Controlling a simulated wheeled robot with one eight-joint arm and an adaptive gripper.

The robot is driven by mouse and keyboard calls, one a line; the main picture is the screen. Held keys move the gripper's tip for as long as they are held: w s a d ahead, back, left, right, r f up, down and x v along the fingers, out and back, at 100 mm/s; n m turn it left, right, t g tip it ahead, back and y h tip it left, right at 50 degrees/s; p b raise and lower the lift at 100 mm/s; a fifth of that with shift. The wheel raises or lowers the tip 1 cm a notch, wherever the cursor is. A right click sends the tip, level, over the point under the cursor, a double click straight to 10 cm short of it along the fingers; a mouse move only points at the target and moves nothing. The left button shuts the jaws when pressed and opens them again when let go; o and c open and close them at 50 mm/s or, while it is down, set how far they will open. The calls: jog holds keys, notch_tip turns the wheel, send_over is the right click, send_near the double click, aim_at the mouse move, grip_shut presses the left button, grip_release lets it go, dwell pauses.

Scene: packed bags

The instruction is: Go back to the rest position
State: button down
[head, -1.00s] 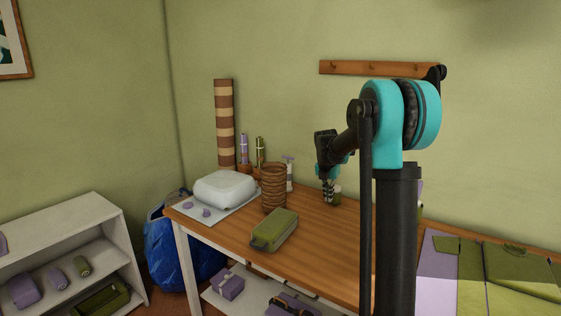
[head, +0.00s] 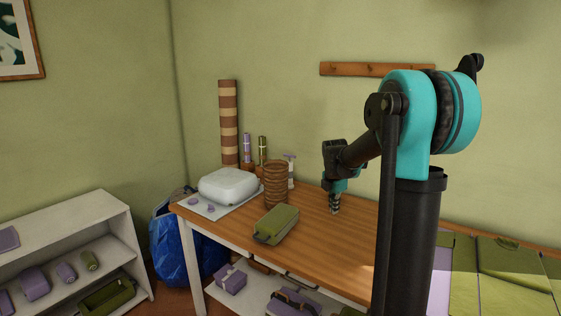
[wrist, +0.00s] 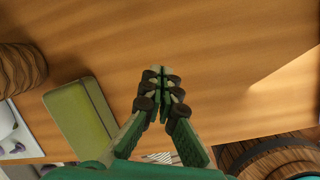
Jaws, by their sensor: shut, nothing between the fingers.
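My gripper (head: 334,208) is shut and empty, pointing down above the wooden table (head: 320,225). In the wrist view its fingers (wrist: 160,78) meet at their tips, with bare wood beyond them. A green case (head: 276,225) lies on the table to the left of my gripper; it also shows in the wrist view (wrist: 82,118). The gap between my fingertips and the tabletop is hard to judge.
A ribbed brown cup (head: 275,185), a white container (head: 228,185) and a pump bottle (head: 290,172) stand left on the table. A white shelf (head: 70,235) and a blue bag (head: 175,245) are further left. Green and lilac cloth-like items (head: 495,275) lie at right.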

jog(key=s+f+m, duration=0.1)
jog(key=s+m, duration=0.3)
jog(key=s, duration=0.1)
jog(key=s+f+m, duration=0.2)
jog(key=s+m, duration=0.2)
jog(key=s, duration=0.2)
jog(key=s+f+m, duration=0.1)
jog(key=s+m, duration=0.3)
jog(key=s, duration=0.2)
jog(key=shift+s+a+f+m+t+y, duration=0.1)
jog(key=shift+s+f+m+t+y, duration=0.05)
jog(key=shift+f+m+t+y, duration=0.2)
jog(key=s+f+m, duration=0.2)
jog(key=s+m, duration=0.1)
jog(key=s, duration=0.1)
jog(key=s+f+m, duration=0.2)
jog(key=s+m, duration=0.2)
jog(key=s, duration=0.1)
jog(key=s+f+m, duration=0.2)
jog(key=s+m, duration=0.2)
jog(key=shift+s+a+f+t+y, duration=0.15)
jog(key=shift+s+a+t+y, duration=0.1)
jog(key=shift+s+a+t, duration=0.1)
